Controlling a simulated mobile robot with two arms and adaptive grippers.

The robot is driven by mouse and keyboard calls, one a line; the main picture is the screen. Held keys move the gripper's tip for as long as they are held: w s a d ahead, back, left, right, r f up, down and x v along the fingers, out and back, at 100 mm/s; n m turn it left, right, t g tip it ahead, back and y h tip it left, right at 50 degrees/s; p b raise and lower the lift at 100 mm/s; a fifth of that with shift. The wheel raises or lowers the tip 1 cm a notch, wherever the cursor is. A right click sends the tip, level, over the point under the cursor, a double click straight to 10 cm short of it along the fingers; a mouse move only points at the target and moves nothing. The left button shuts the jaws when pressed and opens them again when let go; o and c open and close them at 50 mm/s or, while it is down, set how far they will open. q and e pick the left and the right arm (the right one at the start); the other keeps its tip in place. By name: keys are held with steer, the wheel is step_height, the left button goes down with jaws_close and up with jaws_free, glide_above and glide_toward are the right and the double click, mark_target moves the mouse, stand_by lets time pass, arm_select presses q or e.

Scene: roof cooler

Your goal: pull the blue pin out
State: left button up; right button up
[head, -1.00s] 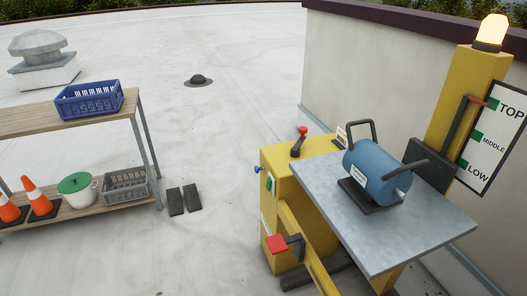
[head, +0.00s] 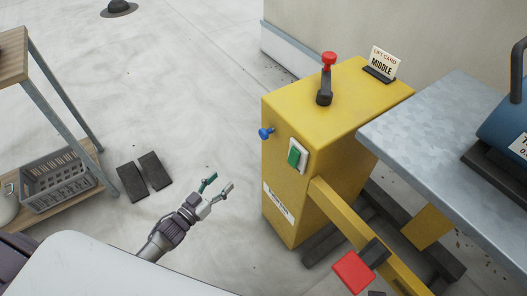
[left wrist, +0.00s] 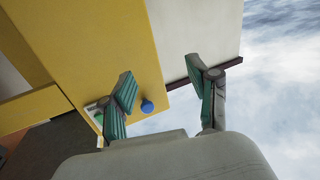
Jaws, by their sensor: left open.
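The blue pin (head: 265,133) sticks out of the left face of the yellow lift housing (head: 290,200), left of a green switch (head: 294,156). My left gripper (head: 217,186) is open and empty, below and to the left of the pin, apart from it. In the left wrist view the blue pin (left wrist: 147,107) shows between the open fingers of the left gripper (left wrist: 165,95), nearer the left finger, with its round knob facing the camera. My right gripper is not in view.
A red-knobbed lever (head: 326,80) and a card reading MIDDLE (head: 383,64) are on the housing top. A red pedal (head: 353,271) juts out low in front. The metal platform (head: 430,130) carries a blue machine (head: 505,125). Two dark blocks (head: 145,177) lie on the floor.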

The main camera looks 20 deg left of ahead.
arm_select(q)
step_height(320, 180, up, 5)
steer(key=w+d+m+t+h+b, duration=0.1)
steer(key=w+m+h+b, duration=0.15)
steer(key=h, duration=0.25)
steer(key=m+h+b, duration=0.2)
steer(key=h, duration=0.1)
glide_toward(261, 135)
steer(key=x, duration=0.9)
steer(key=shift+w+d+r+b, duration=0.1)
steer(key=shift+w+d+b, duration=0.05)
steer(key=shift+d+b, duration=0.15)
steer(key=shift+w+d+r, duration=0.2)
steer(key=shift+w+d, duration=0.1)
steer(key=shift+w, duration=0.15)
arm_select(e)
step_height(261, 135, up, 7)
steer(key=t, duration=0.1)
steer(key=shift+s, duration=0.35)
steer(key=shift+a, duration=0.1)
arm_select(q)
jaws_close()
